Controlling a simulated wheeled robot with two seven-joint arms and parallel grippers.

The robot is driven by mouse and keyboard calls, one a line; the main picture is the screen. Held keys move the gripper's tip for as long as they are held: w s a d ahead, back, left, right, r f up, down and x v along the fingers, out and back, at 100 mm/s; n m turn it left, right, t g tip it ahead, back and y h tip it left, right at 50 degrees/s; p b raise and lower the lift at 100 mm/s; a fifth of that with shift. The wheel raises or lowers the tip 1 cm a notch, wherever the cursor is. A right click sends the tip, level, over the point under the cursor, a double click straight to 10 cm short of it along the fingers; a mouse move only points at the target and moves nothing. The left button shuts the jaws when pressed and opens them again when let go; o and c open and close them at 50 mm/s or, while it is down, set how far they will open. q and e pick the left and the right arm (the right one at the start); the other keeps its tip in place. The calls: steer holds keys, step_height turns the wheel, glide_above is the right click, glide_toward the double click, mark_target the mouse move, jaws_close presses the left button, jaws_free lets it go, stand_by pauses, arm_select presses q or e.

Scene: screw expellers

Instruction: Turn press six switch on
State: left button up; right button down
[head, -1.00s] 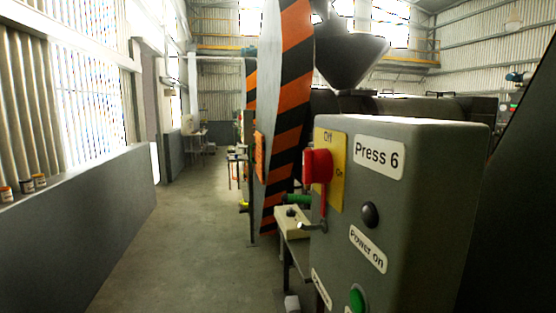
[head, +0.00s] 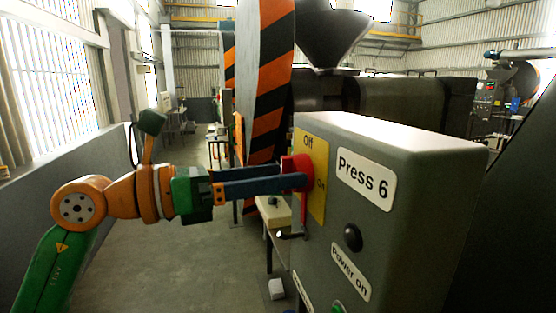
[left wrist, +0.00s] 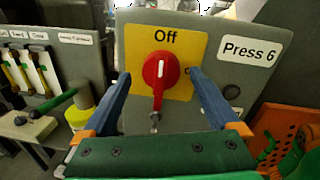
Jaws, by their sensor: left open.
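The Press 6 control box (head: 430,215) stands at the right in the head view, with a yellow switch plate (head: 318,150) lettered Off at the top and On at the right. The red rotary switch (left wrist: 160,72) sits on this plate, its handle pointing straight down, with a white mark on it. My left gripper (head: 300,175) reaches in from the left. Its blue fingers are open, one on each side of the red switch in the left wrist view. I cannot tell whether they touch it. My right gripper is not in view.
Below the switch a small metal latch handle (head: 292,235) sticks out. A black knob (head: 352,237) and a Power on label (head: 350,271) are lower on the box. A striped orange and black guard (head: 265,90) stands behind. The aisle floor (head: 165,250) is clear.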

arm_select(q)
steer(key=shift+x, duration=0.75)
steer(key=shift+s, duration=0.15)
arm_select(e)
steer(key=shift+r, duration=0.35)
arm_select(q)
steer(key=shift+a, duration=0.15)
steer(key=c, duration=1.4)
